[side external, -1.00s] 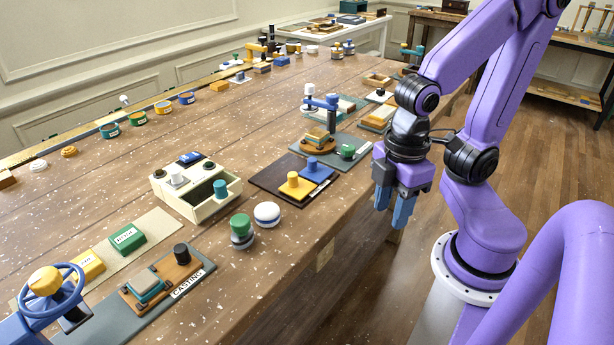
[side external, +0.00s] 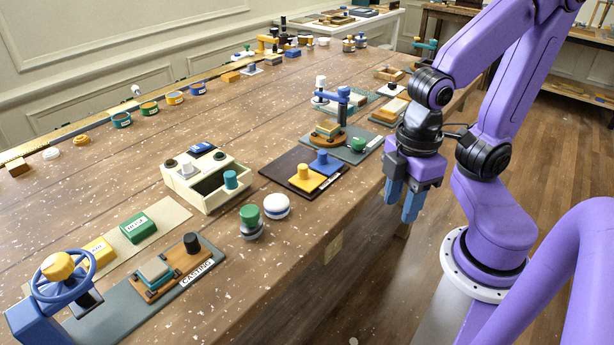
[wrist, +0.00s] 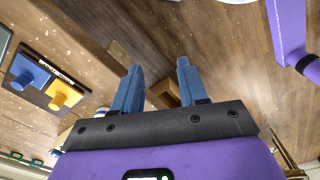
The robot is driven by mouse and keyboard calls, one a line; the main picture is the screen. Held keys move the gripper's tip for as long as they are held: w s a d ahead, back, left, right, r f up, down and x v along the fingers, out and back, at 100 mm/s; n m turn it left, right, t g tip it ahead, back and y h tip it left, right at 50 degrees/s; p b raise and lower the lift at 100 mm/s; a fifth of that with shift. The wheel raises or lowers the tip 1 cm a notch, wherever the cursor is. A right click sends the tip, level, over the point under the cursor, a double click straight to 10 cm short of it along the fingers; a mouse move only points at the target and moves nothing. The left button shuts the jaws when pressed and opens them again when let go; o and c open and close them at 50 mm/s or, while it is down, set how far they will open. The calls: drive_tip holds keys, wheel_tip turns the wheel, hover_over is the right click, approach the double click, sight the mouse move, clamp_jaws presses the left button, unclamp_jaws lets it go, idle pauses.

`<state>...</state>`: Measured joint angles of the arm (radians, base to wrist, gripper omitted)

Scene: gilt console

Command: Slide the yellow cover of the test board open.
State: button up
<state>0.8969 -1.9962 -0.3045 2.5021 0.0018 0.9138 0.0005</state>
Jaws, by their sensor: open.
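The dark board (side external: 276,168) near the table's front edge carries a yellow cover (side external: 303,179) with a round yellow knob, beside a similar blue cover (side external: 326,162). No label on this board is legible. The yellow cover lies flat and touches or nearly touches the blue one. In the wrist view the yellow cover (wrist: 62,95) and blue cover (wrist: 28,72) show at the left. My gripper (side external: 402,208) hangs beyond the table's front edge, right of the board, pointing down, with nothing between its fingers. Its two blue fingers (wrist: 159,68) are apart in the wrist view.
A cream box (side external: 206,181) with knobs and an open compartment stands left of the board. Green (side external: 250,221) and white (side external: 276,206) round knobs stand in front. A grey board (side external: 374,137) with a blue post lies behind to the right. Around my gripper is open air above the floor.

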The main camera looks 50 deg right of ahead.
drive_tip(key=shift+o, duration=0.7)
wheel_tip(320, 180, up, 11)
drive_tip(key=m, duration=0.4)
hover_over(302, 166)
wheel_tip(302, 166, down, 18)
drive_tip(key=shift+s+r, duration=0.15)
drive_tip(key=shift+r, duration=0.1)
clamp_jaws()
